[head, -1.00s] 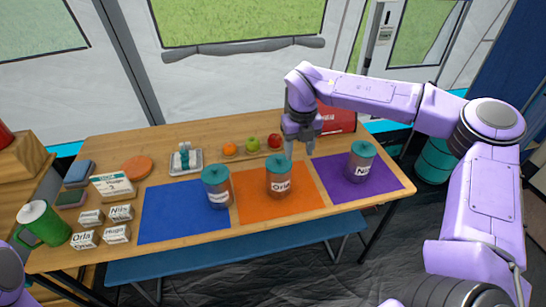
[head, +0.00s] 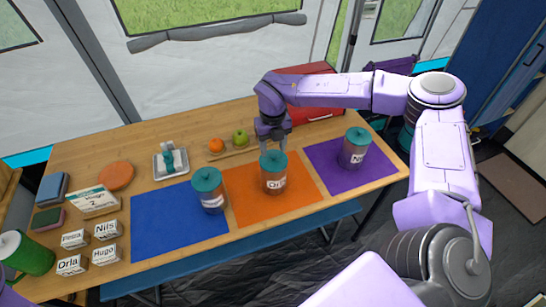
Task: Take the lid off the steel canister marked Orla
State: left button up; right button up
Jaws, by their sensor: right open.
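The canister marked Orla (head: 274,183) stands upright on the orange mat (head: 240,190). Its body is brownish metal, and its teal lid (head: 273,160) is on. My right gripper (head: 273,144) is open, pointing down, just behind and above this lid as seen in the head view. I cannot tell whether its fingers touch the lid. My left gripper is not in view; only a bit of purple arm shows at the left edge.
Similar lidded canisters stand on the blue mat (head: 165,230) and the purple mat (head: 325,158). An orange (head: 216,145) and a green apple (head: 240,138) lie behind. A red case (head: 318,105) is behind my right arm.

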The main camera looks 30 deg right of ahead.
aim_at(273, 159)
notch_tip(273, 159, down, 2)
jog(key=shift+f, duration=0.2)
jog(key=shift+d+f, duration=0.1)
jog(key=shift+f, duration=0.05)
grip_shut()
